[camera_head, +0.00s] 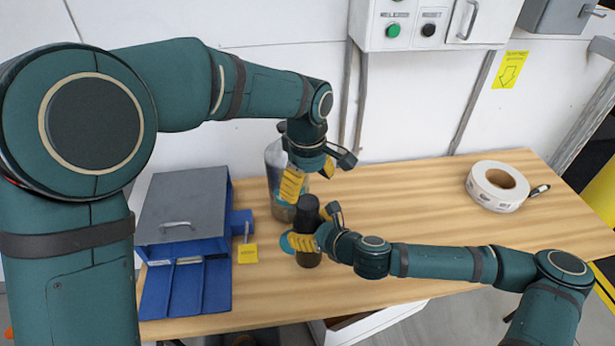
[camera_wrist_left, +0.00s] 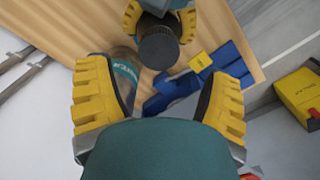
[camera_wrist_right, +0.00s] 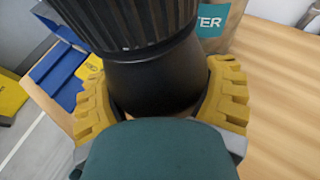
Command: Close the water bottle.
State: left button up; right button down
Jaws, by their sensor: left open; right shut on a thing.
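A tall grey bottle with a teal label (camera_head: 274,172) stands upright on the wooden table; its label also shows in the left wrist view (camera_wrist_left: 125,72) and partly in the right wrist view (camera_wrist_right: 212,20). My left gripper (camera_head: 309,178) is open and empty, pointing down just beside and in front of its upper part. It hides part of the bottle, and I cannot tell whether a cap is on. My right gripper (camera_head: 314,230) is shut on a dark cylinder with a ribbed black top (camera_head: 308,208), upright in front of the grey bottle. The cylinder's round top faces the left wrist view (camera_wrist_left: 158,48).
A blue box with a grey lid (camera_head: 183,212) stands at the table's left, with a yellow tag (camera_head: 247,253) beside it. A roll of white tape (camera_head: 497,187) lies at the right. The table (camera_head: 420,205) between the bottle and the roll is clear. A control box hangs on the wall (camera_head: 410,22).

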aim_at(308, 202)
pick_arm(q)
jog(key=n, duration=0.2)
jog(key=r+n, duration=0.1)
jog(key=n, duration=0.3)
jog(key=shift+w+r, duration=0.15)
jog(key=shift+r, duration=0.15)
jog(key=shift+f, duration=0.1)
jog(key=shift+f, duration=3.95)
jog(key=c, duration=1.3)
